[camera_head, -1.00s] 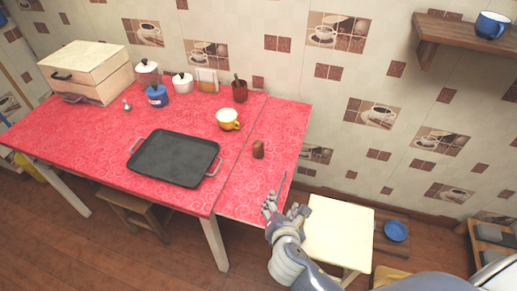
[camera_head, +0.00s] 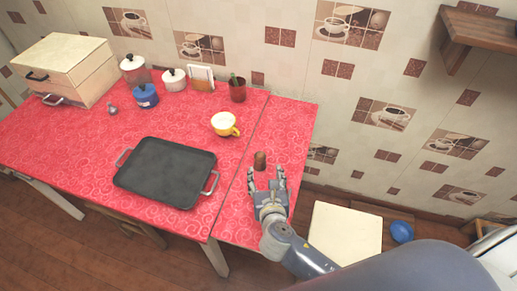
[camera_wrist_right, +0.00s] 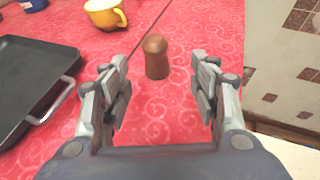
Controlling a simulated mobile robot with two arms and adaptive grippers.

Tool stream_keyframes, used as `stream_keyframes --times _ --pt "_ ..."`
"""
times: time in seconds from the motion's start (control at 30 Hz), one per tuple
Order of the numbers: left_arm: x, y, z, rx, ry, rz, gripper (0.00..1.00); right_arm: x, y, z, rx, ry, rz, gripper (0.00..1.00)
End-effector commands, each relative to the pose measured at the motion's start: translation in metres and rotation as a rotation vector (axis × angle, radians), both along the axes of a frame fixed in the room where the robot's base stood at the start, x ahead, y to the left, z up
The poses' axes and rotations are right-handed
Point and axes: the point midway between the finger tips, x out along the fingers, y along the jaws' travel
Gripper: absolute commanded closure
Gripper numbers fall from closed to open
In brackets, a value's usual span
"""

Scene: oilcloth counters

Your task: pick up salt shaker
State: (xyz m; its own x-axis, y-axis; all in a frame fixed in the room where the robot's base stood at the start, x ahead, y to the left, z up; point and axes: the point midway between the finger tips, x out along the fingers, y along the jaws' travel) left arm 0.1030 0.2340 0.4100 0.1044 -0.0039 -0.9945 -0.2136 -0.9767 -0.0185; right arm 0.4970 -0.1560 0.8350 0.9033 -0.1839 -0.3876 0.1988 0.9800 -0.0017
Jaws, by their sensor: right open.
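A small brown wooden shaker (camera_head: 260,160) stands upright on the right part of the red table. I take it as the salt shaker. It also shows in the right wrist view (camera_wrist_right: 156,57), just beyond the fingertips and roughly centred between them. My right gripper (camera_head: 267,180) is open and empty, low over the table on the near side of the shaker. In the wrist view its two fingers (camera_wrist_right: 158,85) stand wide apart, with bare cloth between them. My left gripper is not in view.
A black tray (camera_head: 166,172) with handles lies left of the shaker. A yellow cup (camera_head: 225,124) stands behind it. A dark red pot (camera_head: 237,90), white canisters and a blue jar (camera_head: 146,96) stand farther back. A cream stool (camera_head: 345,233) is right of the table (camera_head: 232,222).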

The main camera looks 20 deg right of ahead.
Motion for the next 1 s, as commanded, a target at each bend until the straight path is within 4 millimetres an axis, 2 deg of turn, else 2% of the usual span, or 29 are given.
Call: stream_keyframes --times 0.17,0.3,0.4,0.5,0.63,0.8,1.0 --pt "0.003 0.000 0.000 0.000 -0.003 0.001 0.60 0.021 -0.004 -0.008 -0.001 -0.001 -0.001 0.44" --pt "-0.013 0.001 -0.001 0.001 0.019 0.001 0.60 0.039 -0.007 -0.016 0.001 0.000 -0.001 0.44" --pt "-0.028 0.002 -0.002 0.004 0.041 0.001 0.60 0.047 -0.009 -0.020 0.002 0.001 -0.002 0.44" --pt "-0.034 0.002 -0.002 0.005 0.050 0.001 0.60 0.052 -0.009 -0.021 0.002 0.000 -0.001 0.44" --pt "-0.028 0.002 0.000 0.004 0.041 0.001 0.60 0.065 -0.009 -0.024 0.002 0.000 -0.002 0.44" --pt "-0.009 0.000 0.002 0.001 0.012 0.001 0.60 0.087 -0.010 -0.032 0.001 0.001 -0.003 0.44" --pt "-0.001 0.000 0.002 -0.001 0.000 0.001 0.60 0.099 -0.012 -0.037 0.002 0.001 -0.001 0.44"
